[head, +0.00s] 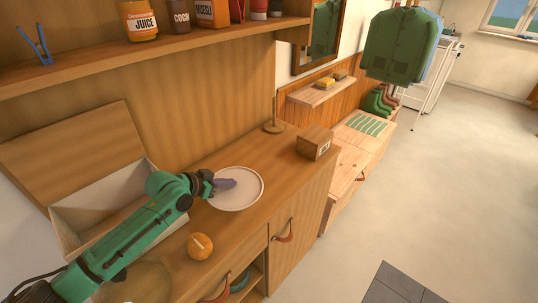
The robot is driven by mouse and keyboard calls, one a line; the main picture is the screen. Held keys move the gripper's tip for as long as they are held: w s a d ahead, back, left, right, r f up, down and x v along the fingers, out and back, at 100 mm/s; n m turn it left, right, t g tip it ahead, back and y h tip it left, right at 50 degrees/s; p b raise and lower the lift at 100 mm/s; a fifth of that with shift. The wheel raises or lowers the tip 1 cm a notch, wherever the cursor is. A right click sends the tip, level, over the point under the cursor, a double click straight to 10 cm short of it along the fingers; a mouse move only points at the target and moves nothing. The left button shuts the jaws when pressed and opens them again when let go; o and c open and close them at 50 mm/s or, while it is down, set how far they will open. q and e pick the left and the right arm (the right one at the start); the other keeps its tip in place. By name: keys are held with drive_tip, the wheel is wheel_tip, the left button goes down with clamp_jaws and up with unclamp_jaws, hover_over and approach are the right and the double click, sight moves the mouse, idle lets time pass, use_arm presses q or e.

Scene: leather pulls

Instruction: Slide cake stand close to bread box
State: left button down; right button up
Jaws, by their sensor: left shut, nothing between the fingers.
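A round white plate-like top, seemingly the cake stand (246,200), is on the wooden counter; any foot under it is hidden. A large open wooden box with a pale inside and raised lid, seemingly the bread box (82,208), stands left of it against the wall. My left arm reaches across the front of the box and hides part of it. My left gripper (228,184) is shut and empty, its purple fingers over the left part of the white top; I cannot tell whether they touch it. My right gripper is not in view.
An orange round fruit (200,246) sits near the counter's front, close to my left arm. A shelf (170,50) with jars overhangs the counter.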

use_arm(q)
drive_tip(key=shift+s+d+f, duration=0.1)
drive_tip(key=shift+f, duration=0.35)
drive_tip(key=shift+r+p, duration=0.85)
drive_tip(key=shift+p, duration=0.1)
drive_tip(key=shift+w+f, duration=0.15)
drive_tip(key=shift+w, duration=0.2)
drive_tip(key=b+v, duration=0.3)
drive_tip(key=v, duration=1.1)
drive_tip(key=shift+s, duration=0.35)
